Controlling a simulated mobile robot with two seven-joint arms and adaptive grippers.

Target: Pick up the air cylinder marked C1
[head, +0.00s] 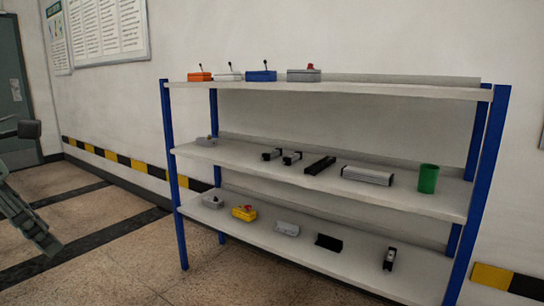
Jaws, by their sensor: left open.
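Several cylinder-like parts lie on the middle shelf (235,158). Two small ones with black ends, the first (272,154) and the second (291,158), lie side by side. To their right are a long black one (320,165) and a larger silver one (367,175). No marking is legible at this distance, so I cannot tell which is C1. My left gripper (42,236) is at the left edge, partly cut off, open, and well away from the shelf unit. My right gripper is out of view.
The shelf unit has blue posts (481,195). The top shelf holds an orange box (199,77), a blue box (262,76) and others. A green cup (428,179) stands on the middle shelf. The lower shelf holds a yellow box (244,213). Floor at left is clear.

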